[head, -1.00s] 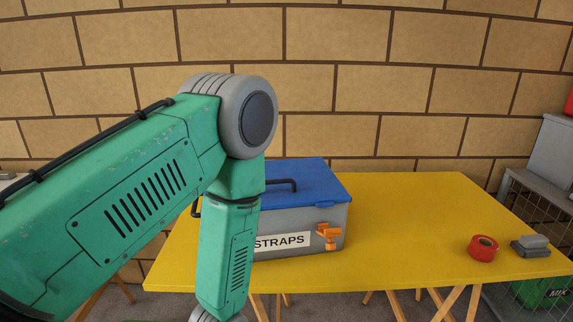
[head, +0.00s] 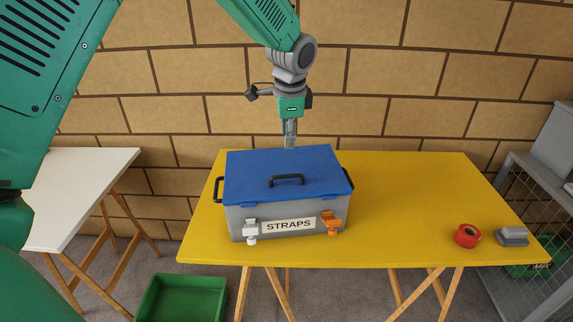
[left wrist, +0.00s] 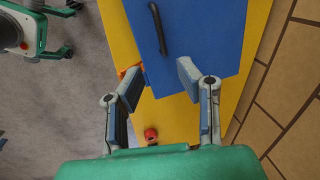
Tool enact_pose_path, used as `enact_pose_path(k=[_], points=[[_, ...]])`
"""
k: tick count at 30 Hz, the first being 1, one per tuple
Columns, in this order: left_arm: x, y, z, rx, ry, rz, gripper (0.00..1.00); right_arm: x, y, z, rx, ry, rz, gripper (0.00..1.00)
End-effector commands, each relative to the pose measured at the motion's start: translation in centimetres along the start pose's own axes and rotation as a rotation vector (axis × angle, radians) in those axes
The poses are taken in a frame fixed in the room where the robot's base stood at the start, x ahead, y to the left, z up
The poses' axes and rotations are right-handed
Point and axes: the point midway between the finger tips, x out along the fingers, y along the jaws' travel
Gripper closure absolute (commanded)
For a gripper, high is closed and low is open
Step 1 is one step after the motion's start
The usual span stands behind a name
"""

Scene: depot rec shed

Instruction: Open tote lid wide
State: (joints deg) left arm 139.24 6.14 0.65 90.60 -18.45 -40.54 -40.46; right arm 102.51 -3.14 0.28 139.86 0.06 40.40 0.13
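The grey tote (head: 285,231) labelled STRAPS stands on the yellow table. Its blue lid (head: 245,172) lies flat on it, with a black handle (head: 287,180) on top. A white latch (head: 250,230) is at the front left and an orange latch (head: 331,222) at the front right; I cannot tell whether they are fastened. My left gripper (head: 290,143) points down above the lid's back edge. In the left wrist view its fingers (left wrist: 158,75) are spread and empty, with the lid (left wrist: 200,40) beyond them. My right gripper is out of view.
A red tape roll (head: 467,235) and a grey block (head: 512,236) lie at the yellow table's (head: 410,200) right end. A white table (head: 75,190) stands left, a green bin (head: 182,300) on the floor. A brick wall is close behind.

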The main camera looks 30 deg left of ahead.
Motion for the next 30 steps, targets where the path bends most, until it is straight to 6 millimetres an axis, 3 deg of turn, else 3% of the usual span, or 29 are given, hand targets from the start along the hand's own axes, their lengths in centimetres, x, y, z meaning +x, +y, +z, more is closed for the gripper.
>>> enact_pose_path(k=[12, 18, 30], points=[[8.4, 0.1, 0.4, -0.002, -0.001, 0.006, 0.69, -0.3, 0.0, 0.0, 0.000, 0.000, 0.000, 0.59], [11.8, 0.2, 0.3, -0.003, -0.001, 0.004, 0.69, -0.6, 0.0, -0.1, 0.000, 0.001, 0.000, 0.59], [13.5, 0.2, 0.3, -0.003, 0.001, 0.003, 0.69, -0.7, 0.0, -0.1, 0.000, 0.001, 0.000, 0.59]])
